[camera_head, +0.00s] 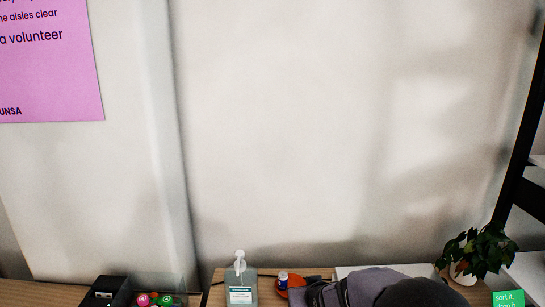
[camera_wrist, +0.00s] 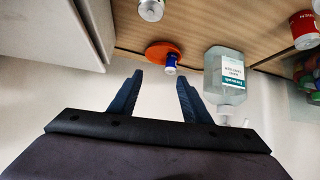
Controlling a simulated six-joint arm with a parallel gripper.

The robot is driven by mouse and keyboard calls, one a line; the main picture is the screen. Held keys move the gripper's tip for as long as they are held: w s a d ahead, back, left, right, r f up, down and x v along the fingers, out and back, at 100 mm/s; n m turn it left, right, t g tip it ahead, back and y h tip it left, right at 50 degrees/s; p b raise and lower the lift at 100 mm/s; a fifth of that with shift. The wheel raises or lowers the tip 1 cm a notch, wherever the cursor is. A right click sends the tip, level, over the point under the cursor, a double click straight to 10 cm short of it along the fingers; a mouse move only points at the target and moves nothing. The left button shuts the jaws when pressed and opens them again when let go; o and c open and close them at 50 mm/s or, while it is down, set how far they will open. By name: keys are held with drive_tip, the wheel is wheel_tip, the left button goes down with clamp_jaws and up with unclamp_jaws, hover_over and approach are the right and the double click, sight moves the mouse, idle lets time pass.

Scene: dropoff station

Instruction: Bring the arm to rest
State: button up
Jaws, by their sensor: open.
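My gripper (camera_wrist: 160,78) shows in the wrist view with its two dark blue fingers apart and nothing between them. Beyond the fingertips are an orange disc (camera_wrist: 157,47) and a small blue and white cylinder (camera_wrist: 171,63), with a visible gap to the fingers. In the head view my grey and black arm crosses the bottom edge, right of centre, and its end lies close to the orange disc (camera_head: 297,282) and the small cylinder (camera_head: 283,280). Most of the arm is cut off by the frame.
A clear pump bottle (camera_head: 240,287) stands left of the disc; it also shows in the wrist view (camera_wrist: 224,75). A black box (camera_head: 105,290) and a clear bin of coloured items (camera_head: 155,298) are farther left. A potted plant (camera_head: 475,255) and green sign (camera_head: 509,298) are right.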

drive_tip(key=s+d+r+g+p, duration=0.2)
drive_tip(key=s+r+g+p, duration=0.1)
drive_tip(key=s+r+p, duration=0.4)
drive_tip(key=s+d+r+m+g+p, duration=0.1)
drive_tip(key=s+r+g+p, duration=0.2)
drive_tip(key=s+r+p, duration=0.4)
drive_tip(key=s+d+r+g+h+p, duration=0.1)
drive_tip(key=s+r+p, duration=0.6)
drive_tip(key=s, duration=1)
drive_tip(key=d+g+p, duration=0.1)
drive_tip(key=g+p, duration=0.1)
drive_tip(key=shift+s+d+m+g, duration=0.25)
drive_tip(key=shift+d+m+g, duration=0.05)
drive_tip(key=shift+d, duration=0.05)
